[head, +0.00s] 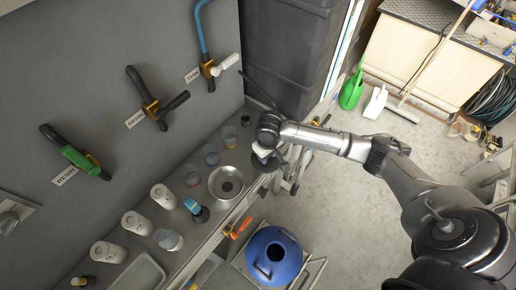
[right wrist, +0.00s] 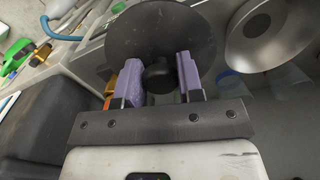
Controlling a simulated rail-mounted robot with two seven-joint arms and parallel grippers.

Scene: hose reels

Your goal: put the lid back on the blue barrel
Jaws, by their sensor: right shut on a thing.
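The lid (right wrist: 135,38) is a dark grey disc with a black knob (right wrist: 158,78), seen in the right wrist view. My right gripper (right wrist: 161,80) is shut on this knob, a lilac-padded finger on either side. In the head view my right gripper (head: 264,154) is at the right edge of the counter, and the arm hides much of the lid. The blue barrel (head: 291,262) stands lower in the head view, apart from the gripper, with a dark opening in its top. My left gripper is in neither view.
A steel funnel-like dish (head: 227,183) sits on the counter (head: 213,215) beside the gripper, with several cups and white canisters along the wall. A metal frame (head: 313,270) surrounds the barrel. Green (head: 351,92) and white cans stand on the floor; the central floor is clear.

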